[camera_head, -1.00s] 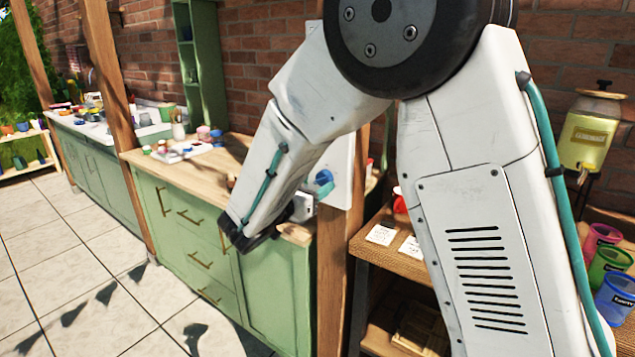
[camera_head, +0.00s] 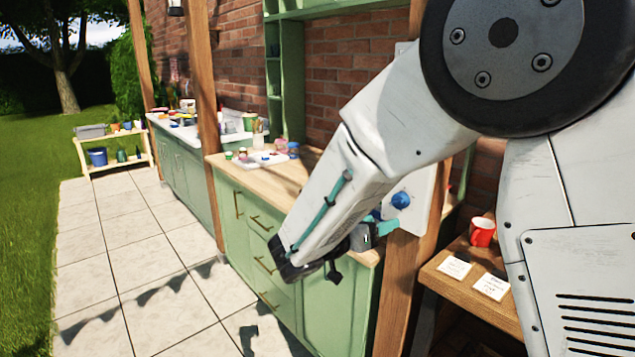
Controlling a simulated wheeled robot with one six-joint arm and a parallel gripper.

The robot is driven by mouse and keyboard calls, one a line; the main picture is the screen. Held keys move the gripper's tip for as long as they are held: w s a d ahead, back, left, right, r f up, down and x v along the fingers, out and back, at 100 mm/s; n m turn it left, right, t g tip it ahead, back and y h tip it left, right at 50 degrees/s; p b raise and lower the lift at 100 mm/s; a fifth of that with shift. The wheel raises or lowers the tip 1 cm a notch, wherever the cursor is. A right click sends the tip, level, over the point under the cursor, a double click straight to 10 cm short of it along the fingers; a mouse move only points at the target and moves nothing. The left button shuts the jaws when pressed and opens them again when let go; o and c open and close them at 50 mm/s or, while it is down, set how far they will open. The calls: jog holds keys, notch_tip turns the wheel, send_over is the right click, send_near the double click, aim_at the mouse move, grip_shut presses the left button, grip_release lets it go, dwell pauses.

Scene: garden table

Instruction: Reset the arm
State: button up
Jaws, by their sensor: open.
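My white arm (camera_head: 375,165) crosses the right half of the head view, bent at a large dark joint. Its forearm slopes down and left to a dark end in front of the green cabinet. My gripper (camera_head: 374,234) shows only in part behind the forearm, as small grey and teal pieces beside the wooden post. It is open. I see nothing held in it, though the forearm hides part of it.
A green cabinet with a wooden top (camera_head: 230,168) bears small pots. A wooden post (camera_head: 402,290) stands close behind my arm. A red mug (camera_head: 481,232) and cards sit on a wooden shelf at right. Open paving (camera_head: 125,245) lies at left.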

jog(key=s+d+f+n+g+y, duration=0.1)
jog(key=s+d+n+g+y, duration=0.3)
jog(key=s, duration=0.5)
jog(key=s+d+f+n+g+y, duration=0.1)
jog(key=s+d+n+g, duration=0.4)
jog(key=s, duration=0.5)
jog(key=s+r+y, duration=0.1)
jog(key=s+y, duration=0.2)
jog(key=s, duration=0.1)
jog(key=s+r+m+y, duration=0.1)
jog(key=s+r+y, duration=0.1)
jog(key=s, duration=0.3)
jog(key=s+r+t+y, duration=0.1)
jog(key=s+r+y, duration=0.1)
jog(key=s+y, duration=0.2)
jog(key=shift+s+d+r+m, duration=0.15)
jog(key=shift+s+r+m, duration=0.1)
jog(key=shift+s+m, duration=0.1)
